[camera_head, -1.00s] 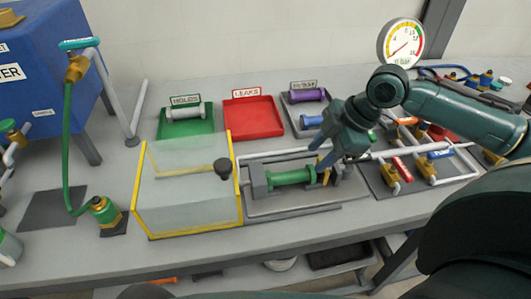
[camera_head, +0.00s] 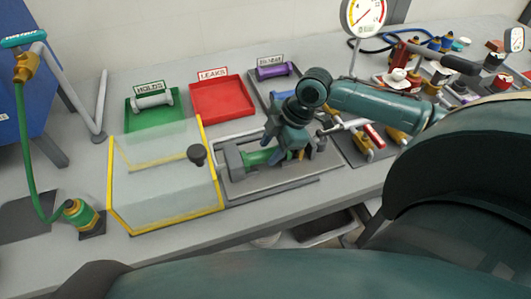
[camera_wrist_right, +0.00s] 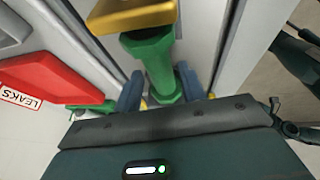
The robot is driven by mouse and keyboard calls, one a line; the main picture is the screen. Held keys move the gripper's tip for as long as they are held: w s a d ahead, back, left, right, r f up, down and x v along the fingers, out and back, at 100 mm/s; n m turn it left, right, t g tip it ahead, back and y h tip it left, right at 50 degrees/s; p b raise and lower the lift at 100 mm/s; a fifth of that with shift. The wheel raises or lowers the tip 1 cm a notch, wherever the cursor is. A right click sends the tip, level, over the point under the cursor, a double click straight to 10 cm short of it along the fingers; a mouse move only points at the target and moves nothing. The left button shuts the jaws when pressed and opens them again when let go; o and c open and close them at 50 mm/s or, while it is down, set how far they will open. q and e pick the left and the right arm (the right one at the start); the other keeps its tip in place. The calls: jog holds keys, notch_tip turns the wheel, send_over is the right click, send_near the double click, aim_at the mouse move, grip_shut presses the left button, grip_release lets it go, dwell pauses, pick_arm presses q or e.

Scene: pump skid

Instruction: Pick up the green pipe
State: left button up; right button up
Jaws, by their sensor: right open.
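The green pipe (camera_head: 256,157) lies in a grey test fixture (camera_head: 234,162) on the bench, its right part hidden behind my right gripper (camera_head: 284,154) in the head view. In the right wrist view the green pipe (camera_wrist_right: 158,68) stands between the two blue fingers of my right gripper (camera_wrist_right: 160,86). The fingers are open, one on each side of the pipe. A gold block (camera_wrist_right: 130,14) is at the pipe's upper end in that view. I cannot tell whether either finger touches the pipe. My left gripper is not in view.
A clear cover with yellow edges (camera_head: 112,195) and a black knob (camera_head: 196,153) stands just left of the fixture. Behind are a green HOLDS tray (camera_head: 140,124), a red LEAKS tray (camera_head: 222,98) and a purple pipe (camera_head: 273,71). Valves and fittings crowd the right.

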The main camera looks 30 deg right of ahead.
jog(key=shift+x, duration=1.05)
jog(key=shift+r, duration=0.1)
grip_shut()
